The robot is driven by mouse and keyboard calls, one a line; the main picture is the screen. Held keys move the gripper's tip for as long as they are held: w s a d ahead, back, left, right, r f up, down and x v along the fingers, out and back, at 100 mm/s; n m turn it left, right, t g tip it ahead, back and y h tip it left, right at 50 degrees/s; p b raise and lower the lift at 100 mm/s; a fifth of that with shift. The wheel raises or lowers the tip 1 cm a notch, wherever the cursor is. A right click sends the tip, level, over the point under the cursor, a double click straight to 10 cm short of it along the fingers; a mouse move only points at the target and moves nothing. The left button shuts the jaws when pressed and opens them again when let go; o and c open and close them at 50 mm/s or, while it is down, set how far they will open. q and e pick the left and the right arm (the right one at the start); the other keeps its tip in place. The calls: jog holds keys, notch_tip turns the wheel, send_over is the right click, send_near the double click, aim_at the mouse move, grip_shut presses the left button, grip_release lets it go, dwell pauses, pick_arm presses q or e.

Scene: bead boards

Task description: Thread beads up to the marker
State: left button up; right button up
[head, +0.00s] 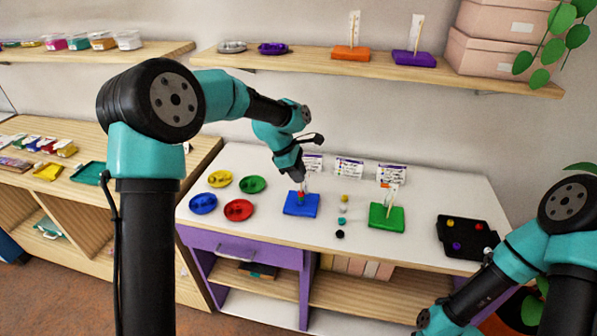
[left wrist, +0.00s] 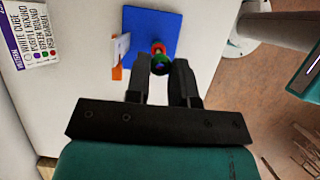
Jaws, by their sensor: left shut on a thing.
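The blue board (head: 301,208) lies on the white table and carries an upright rod. It also shows in the left wrist view (left wrist: 138,22). A red bead (left wrist: 159,47) sits low over the board, at the rod. My left gripper (head: 299,179) is above the blue board, pointing down. It is shut on a green bead (left wrist: 160,66), just above the red bead; whether the rod passes through the green bead cannot be told. An orange marker (left wrist: 117,73) with a pale piece shows beside the fingers.
A green board (head: 388,221) with a rod stands to the right. Several loose beads (head: 343,210) lie between the boards. Coloured dishes (head: 239,211) are at the left, a black tray (head: 459,253) with beads at the right. Printed cards (head: 349,168) stand behind.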

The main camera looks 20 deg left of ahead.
pick_arm(q)
jog(key=shift+f, duration=1.7)
dwell(1.2)
jog(key=o, duration=1)
jog(key=shift+c, duration=0.2)
jog(key=shift+r, duration=0.1)
jog(key=v, duration=1.7)
jog(key=shift+r, duration=0.1)
